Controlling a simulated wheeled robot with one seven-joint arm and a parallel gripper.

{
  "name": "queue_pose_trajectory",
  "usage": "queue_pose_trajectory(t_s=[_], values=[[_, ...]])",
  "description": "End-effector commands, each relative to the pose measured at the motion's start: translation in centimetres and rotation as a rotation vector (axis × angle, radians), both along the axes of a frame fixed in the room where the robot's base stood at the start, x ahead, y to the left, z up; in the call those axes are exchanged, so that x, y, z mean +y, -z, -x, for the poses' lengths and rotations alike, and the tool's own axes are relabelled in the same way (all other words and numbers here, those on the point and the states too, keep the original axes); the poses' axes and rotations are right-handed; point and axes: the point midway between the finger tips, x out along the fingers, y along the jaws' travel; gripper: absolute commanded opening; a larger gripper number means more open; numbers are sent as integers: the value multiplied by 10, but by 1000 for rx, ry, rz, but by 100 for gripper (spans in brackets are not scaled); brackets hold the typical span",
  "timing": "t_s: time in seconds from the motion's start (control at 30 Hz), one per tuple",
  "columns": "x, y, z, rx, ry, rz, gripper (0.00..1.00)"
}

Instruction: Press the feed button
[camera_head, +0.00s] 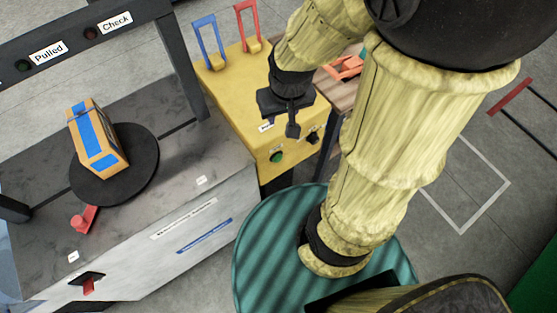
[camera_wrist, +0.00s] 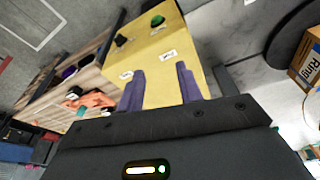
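A yellow box (camera_head: 233,99) stands in the middle of the head view. Its front face carries a round green button (camera_head: 277,157) and a black knob (camera_head: 312,137). The green button (camera_wrist: 158,21) and the black knob (camera_wrist: 121,40) also show at the top of the wrist view. The small white labels on the box are too small to read, so I cannot tell which control is marked feed. My gripper (camera_head: 292,130) hangs over the box's front part, near its front edge. In the wrist view its two fingers (camera_wrist: 160,88) are apart with nothing between them.
Blue (camera_head: 209,43) and red (camera_head: 248,27) levers rise from the box's back. Left is a grey bench (camera_head: 225,160) with a black turntable (camera_head: 140,180) bearing an orange-blue carton (camera_head: 98,141), and a red lever (camera_head: 84,219). A wooden table (camera_wrist: 45,108) with orange items adjoins the box.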

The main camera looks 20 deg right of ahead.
Motion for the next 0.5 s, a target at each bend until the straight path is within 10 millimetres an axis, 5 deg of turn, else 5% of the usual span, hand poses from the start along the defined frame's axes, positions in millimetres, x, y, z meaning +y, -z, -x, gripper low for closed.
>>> queue_pose_trajectory(t_s=[0.03,0.17,0.5], values=[[0,0,0,0,0,0,25],[0,0,0,0,0,0,0],[0,0,0,0,0,0,0]])
